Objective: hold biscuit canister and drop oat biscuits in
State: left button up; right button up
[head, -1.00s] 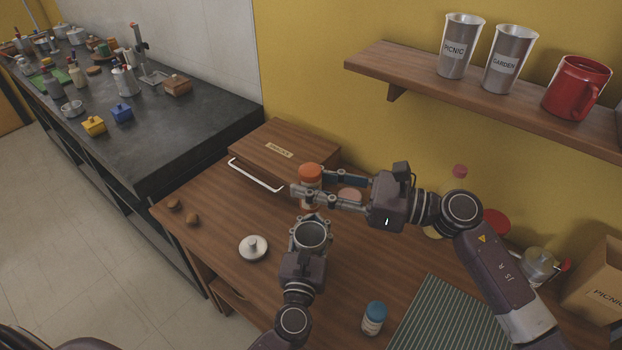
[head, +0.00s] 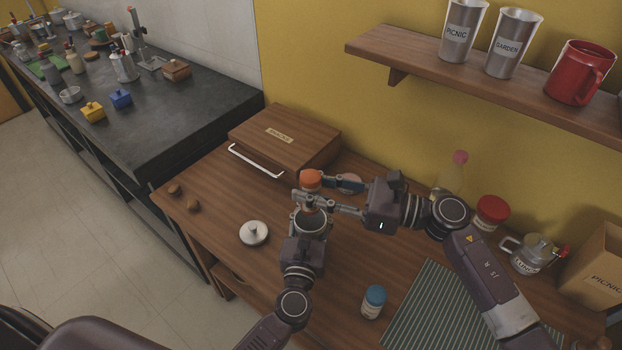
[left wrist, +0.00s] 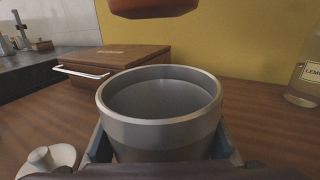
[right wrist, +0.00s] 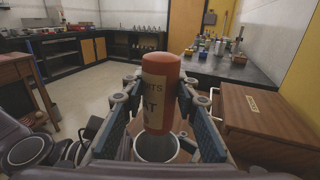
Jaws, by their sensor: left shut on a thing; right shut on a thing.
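A steel canister (head: 310,224), open at the top, stands upright in my left gripper (head: 308,232), with a finger on each side of it. In the left wrist view the canister (left wrist: 160,132) shows a wide rim and no visible contents. My right gripper (head: 318,192) is shut on an orange container (head: 311,179), held just above the canister. In the right wrist view this container (right wrist: 160,82) has a cream label, partly legible, ending in "AT". The canister's mouth shows below it. Oat biscuits cannot be made out. A steel lid (head: 254,233) with a knob lies left of the canister.
A wooden box (head: 285,142) with a white handle stands behind. Two small brown pieces (head: 184,197) lie at the left. A blue-capped jar (head: 373,302) and striped mat (head: 440,310) are in front. Bottle, red-lidded jar (head: 491,212) and jug (head: 527,255) stand right.

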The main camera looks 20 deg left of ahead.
aim_at(312, 210)
jog(key=shift+f, duration=3.3)
jog(key=o, duration=1.3)
jog(key=shift+c, duration=0.2)
jog(key=d, duration=1.2)
